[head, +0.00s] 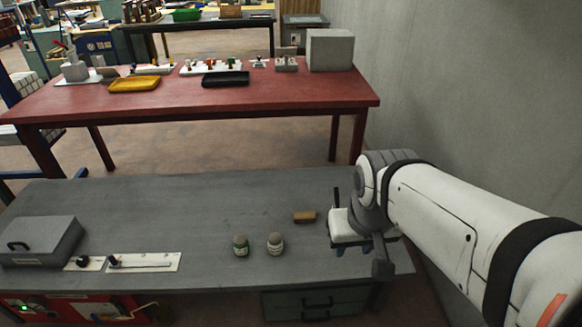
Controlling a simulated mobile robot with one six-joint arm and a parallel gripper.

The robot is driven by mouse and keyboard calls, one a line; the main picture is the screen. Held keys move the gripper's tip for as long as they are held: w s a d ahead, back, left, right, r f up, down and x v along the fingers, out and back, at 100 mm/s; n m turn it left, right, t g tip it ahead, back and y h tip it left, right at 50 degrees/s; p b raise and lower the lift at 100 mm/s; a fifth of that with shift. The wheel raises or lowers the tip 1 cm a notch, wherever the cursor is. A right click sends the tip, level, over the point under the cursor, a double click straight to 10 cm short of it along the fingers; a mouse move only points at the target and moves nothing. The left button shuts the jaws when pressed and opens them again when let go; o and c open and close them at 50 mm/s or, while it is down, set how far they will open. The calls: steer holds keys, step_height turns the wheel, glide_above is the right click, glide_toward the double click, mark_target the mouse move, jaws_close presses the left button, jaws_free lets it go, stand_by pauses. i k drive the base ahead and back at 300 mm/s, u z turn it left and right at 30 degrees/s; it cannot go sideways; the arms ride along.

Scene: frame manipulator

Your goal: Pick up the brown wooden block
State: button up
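The brown wooden block (304,217) lies flat on the grey table (150,207), a little right of the table's middle. It is small and its long side runs roughly left to right. My gripper (352,248) is at the right part of the table, to the right of the block and apart from it. It points down, and my wrist and arm hide much of it. The fingertips are small and dark, so I cannot tell whether they are open or shut.
Two small jars, a left one (240,245) and a right one (275,243), stand in front of the block. A grey box (42,241) and a white panel (145,263) are at the left. Behind is a red table (300,100). A grey wall (460,110) rises at right.

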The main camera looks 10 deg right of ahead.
mark_target(304, 216)
steer(key=i, duration=0.9)
steer(key=z, duration=0.05)
